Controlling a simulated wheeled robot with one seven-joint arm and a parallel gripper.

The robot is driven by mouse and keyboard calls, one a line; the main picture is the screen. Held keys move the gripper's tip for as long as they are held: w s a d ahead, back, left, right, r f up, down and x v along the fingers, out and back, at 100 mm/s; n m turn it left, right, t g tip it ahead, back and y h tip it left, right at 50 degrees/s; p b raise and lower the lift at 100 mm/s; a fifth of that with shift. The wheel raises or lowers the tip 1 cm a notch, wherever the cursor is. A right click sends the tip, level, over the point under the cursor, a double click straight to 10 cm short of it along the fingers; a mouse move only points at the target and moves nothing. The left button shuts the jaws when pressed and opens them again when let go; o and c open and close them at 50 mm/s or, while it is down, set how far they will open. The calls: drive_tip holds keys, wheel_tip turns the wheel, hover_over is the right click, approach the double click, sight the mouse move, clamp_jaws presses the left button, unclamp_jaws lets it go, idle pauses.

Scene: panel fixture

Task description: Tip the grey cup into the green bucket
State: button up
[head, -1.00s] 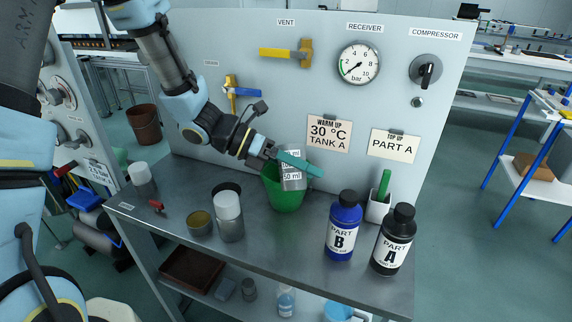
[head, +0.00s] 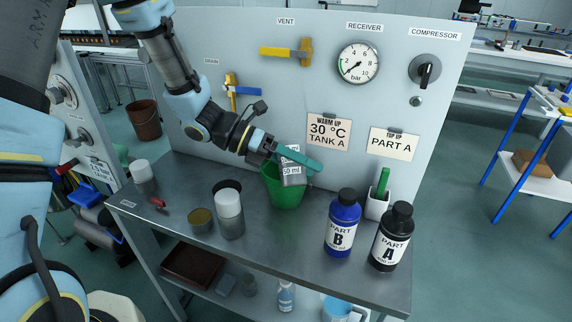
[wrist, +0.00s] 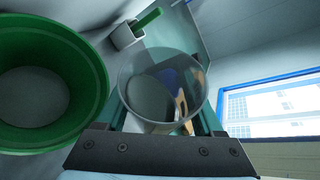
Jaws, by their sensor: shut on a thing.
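The grey cup (head: 291,171) with white volume labels is between the teal fingers of my gripper (head: 297,161), which is shut on it. In the head view the cup is over the green bucket (head: 284,194) and looks tilted. In the wrist view the round cup (wrist: 162,90) shows between the fingers, and the green bucket (wrist: 92,95) is beside it on the left. The part of the bucket that shows inside looks plain grey. Whether anything is flowing from the cup cannot be told.
A blue PART B bottle (head: 341,229) and a black PART A bottle (head: 391,240) stand right of the bucket. A white holder (head: 376,208) with a green handle stands behind them. The panel (head: 330,90) rises behind.

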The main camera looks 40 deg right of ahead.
sight(302, 142)
drive_tip(key=shift+f+n+g+b, duration=0.35)
drive_tip(key=shift+f+n+g, duration=0.35)
drive_tip(key=shift+n, duration=0.4)
idle(1.1)
drive_tip(key=shift+r+n+g, duration=0.5)
drive_tip(key=shift+r+n, duration=0.05)
drive_tip(key=shift+n, duration=0.05)
idle(1.4)
drive_tip(key=shift+r, duration=0.1)
drive_tip(key=shift+w+r+p, duration=0.1)
drive_tip(key=shift+r+p, duration=0.2)
drive_tip(key=shift+p, duration=0.15)
drive_tip(key=shift+w+d+r+n+g+p, duration=0.2)
drive_tip(key=shift+r+p, duration=0.35)
drive_tip(key=shift+p, duration=0.25)
drive_tip(key=shift+w+d+r+n+g+p, duration=0.1)
drive_tip(key=shift+w+r+n+p, duration=0.15)
drive_tip(key=shift+r+p, duration=0.45)
drive_tip(key=shift+w+d+r+n+g+p, duration=0.15)
drive_tip(key=shift+r+p, duration=0.25)
drive_tip(key=shift+p, duration=0.5)
drive_tip(key=shift+w+r+n+g+p, duration=0.3)
drive_tip(key=shift+n+p, duration=0.3)
drive_tip(key=shift+p, duration=0.55)
